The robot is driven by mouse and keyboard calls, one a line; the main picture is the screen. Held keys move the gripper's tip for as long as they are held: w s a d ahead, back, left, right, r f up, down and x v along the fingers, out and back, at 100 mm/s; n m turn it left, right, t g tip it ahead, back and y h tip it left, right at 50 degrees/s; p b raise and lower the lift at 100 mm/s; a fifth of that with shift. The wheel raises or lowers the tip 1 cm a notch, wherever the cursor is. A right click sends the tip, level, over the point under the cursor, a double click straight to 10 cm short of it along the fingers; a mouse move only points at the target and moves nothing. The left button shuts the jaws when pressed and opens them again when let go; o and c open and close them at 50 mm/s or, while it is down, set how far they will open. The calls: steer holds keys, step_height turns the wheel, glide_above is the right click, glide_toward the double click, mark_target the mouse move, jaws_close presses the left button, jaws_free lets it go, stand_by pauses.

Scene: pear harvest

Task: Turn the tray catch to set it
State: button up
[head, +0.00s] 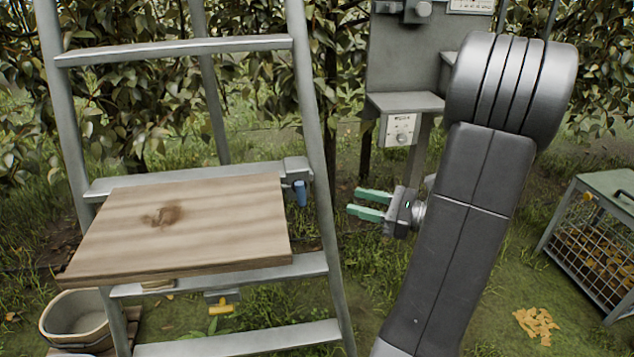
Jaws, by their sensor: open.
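The wooden tray (190,235) lies across the rungs of a grey metal ladder (308,130). It has a brown stain on its top. A blue lever (300,193) hangs down from a grey bracket at the tray's far right corner, beside the ladder's right rail. A yellow handle (221,308) sits below the tray under a lower rung. Which of the two is the tray catch, I cannot tell. My gripper (359,203) has green fingers, open and empty, pointing left. In the picture it is to the right of the blue lever, apart from it.
A wooden bucket (82,318) stands at the lower left. A grey post stand with a shelf (405,102) and panel is behind my arm. A wire-sided crate (596,235) is at the right, with orange-brown pieces (537,324) on the grass. Leafy trees fill the back.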

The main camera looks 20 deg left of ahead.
mark_target(304, 188)
steer(key=a, duration=0.6)
steer(key=a+b, duration=0.1)
steer(key=a, duration=0.5)
steer(key=shift+w+a, duration=0.2)
steer(key=shift+a, duration=0.1)
steer(key=shift+c, duration=0.2)
jaws_close()
